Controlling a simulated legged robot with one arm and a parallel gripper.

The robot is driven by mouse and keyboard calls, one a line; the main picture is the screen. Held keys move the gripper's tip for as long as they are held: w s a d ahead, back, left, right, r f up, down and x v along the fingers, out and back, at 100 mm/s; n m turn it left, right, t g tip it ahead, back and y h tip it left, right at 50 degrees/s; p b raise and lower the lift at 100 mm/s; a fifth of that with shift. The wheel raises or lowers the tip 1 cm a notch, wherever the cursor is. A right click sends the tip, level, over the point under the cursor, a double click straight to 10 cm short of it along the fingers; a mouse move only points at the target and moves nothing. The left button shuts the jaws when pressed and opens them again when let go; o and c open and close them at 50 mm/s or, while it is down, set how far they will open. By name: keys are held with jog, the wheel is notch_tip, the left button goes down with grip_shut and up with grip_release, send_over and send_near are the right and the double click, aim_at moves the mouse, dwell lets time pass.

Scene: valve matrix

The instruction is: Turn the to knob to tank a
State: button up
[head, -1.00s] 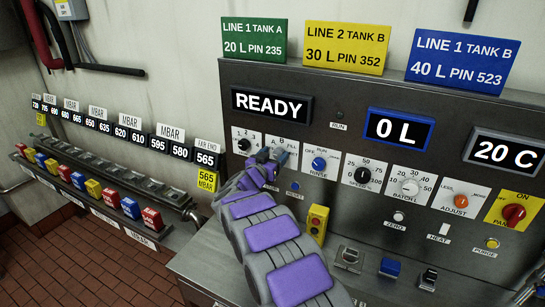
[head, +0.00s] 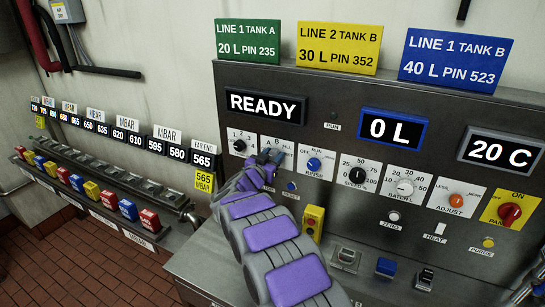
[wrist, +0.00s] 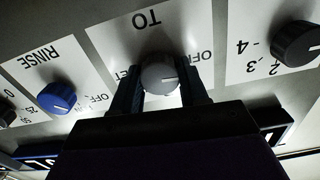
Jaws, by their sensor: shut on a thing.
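The grey TO knob (wrist: 158,72) sits on a white plate marked TO in the wrist view, which shows the panel upside down. My gripper (wrist: 161,88) has one finger on each side of the knob and is shut on it. A white pointer line on the knob points right in the wrist view. In the head view, my gripper (head: 270,157) is at the plate with A, B and FILL marks (head: 277,143), and it hides the knob there.
The blue RINSE knob (head: 314,164) and the black numbered knob (head: 240,146) flank the TO plate closely. The READY display (head: 265,105) is above.

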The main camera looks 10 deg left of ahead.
jog(key=m, duration=0.3)
jog(key=shift+a+m, duration=0.15)
jog(key=shift+m, duration=0.25)
jog(key=shift+m+b, duration=0.4)
jog(key=shift+m, duration=1.5)
jog(key=shift+f, duration=0.1)
jog(key=o, duration=0.9)
jog(key=shift+s, duration=0.25)
jog(key=shift+o, duration=0.8)
jog(key=shift+w, duration=0.15)
